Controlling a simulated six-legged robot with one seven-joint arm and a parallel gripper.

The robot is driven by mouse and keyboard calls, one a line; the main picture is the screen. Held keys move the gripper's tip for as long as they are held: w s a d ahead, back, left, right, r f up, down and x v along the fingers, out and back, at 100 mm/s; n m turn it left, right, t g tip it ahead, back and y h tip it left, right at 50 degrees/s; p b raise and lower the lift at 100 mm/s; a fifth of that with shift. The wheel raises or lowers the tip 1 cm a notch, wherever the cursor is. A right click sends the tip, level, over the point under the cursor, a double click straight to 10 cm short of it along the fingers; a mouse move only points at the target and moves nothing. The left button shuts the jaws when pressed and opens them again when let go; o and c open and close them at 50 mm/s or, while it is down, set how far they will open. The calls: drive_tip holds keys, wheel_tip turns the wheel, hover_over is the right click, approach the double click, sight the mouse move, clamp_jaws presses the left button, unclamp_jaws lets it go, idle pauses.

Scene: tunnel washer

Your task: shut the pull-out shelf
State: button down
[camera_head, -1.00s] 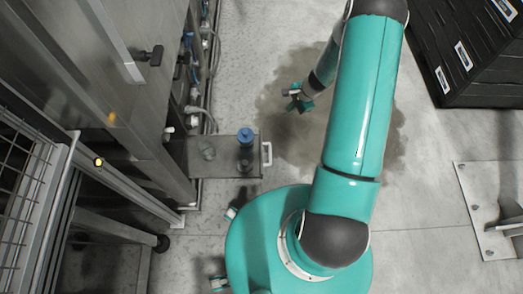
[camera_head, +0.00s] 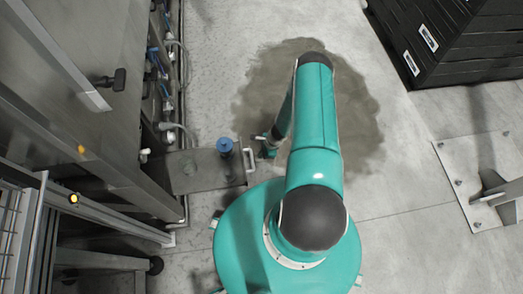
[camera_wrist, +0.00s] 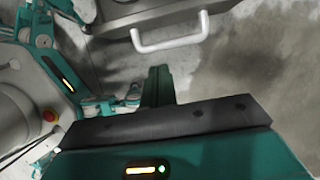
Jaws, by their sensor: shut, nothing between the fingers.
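The pull-out shelf (camera_head: 190,183) is a grey metal plate that sticks out to the right from the machine on the left. A white handle (camera_head: 250,164) is on its right end. A blue-capped container (camera_head: 225,148) stands on the shelf near the handle. My gripper (camera_head: 262,147) is just to the right of the handle, apart from it as far as I can tell. In the wrist view, the handle (camera_wrist: 170,36) lies at the top, beyond my shut, empty gripper (camera_wrist: 158,80).
The steel machine (camera_head: 100,120) with pipes and hoses fills the left side. Black stacked crates (camera_head: 460,40) stand at the top right. A bolted floor plate (camera_head: 475,180) lies at the right. A dark wet patch (camera_head: 340,110) marks the open floor.

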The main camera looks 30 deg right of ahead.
drive_tip(key=w+a+f, duration=0.2)
drive_tip(key=a+f, duration=0.2)
drive_tip(key=a, duration=0.1)
drive_tip(key=shift+w+a+f, duration=0.15)
drive_tip(key=shift+a+f, duration=0.1)
drive_tip(key=shift+f, duration=0.1)
drive_tip(key=shift+w+a, duration=0.1)
drive_tip(key=shift+a, duration=0.05)
